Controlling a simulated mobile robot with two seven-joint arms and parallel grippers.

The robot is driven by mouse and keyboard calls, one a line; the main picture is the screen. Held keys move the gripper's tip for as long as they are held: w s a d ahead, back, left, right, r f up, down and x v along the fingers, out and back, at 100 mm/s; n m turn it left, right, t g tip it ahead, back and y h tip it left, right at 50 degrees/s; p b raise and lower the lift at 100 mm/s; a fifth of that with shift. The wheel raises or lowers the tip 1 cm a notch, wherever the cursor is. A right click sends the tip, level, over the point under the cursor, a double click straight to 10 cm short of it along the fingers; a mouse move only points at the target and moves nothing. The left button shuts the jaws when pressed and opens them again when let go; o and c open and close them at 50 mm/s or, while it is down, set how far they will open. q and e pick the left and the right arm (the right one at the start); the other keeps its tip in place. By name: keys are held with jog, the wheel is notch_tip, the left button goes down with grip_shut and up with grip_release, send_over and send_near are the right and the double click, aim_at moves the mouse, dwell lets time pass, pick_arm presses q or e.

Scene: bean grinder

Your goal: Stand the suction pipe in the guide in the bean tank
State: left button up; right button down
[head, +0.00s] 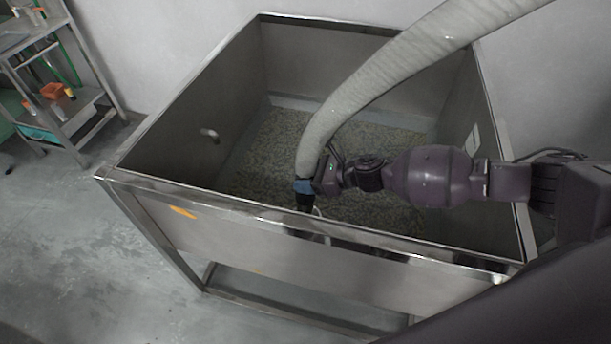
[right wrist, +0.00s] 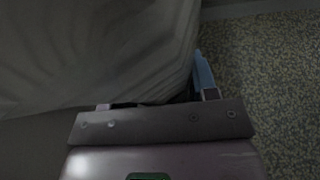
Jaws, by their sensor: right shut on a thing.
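The suction pipe is a thick pale ribbed hose (head: 375,75) that comes in from the top right and bends down into the bean tank (head: 180,114). Its lower end has a blue band and a dark tip (head: 304,201) near the tank's front wall. My right gripper (head: 318,184) is shut on the suction pipe near the blue band. In the right wrist view the hose (right wrist: 95,50) fills the upper left, with a bit of blue (right wrist: 203,72) beside it. A thin pale curved piece, perhaps the guide (head: 318,212), shows at the front wall beside the tip. My left gripper is not in view.
Greenish-grey beans (head: 270,150) cover the tank floor. The tank's front rim (head: 230,205) runs close below the pipe tip. A metal shelf cart (head: 70,115) with an orange item stands at the far left. The floor left of the tank is clear.

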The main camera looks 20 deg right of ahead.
jog(key=shift+r, duration=0.25)
jog(key=shift+f, duration=0.2)
jog(key=shift+c, duration=2)
grip_release()
jog(key=shift+f, duration=0.1)
jog(key=shift+r, duration=0.25)
jog(key=v, duration=1.2)
jog(key=shift+p, duration=0.4)
jog(key=shift+s, duration=0.1)
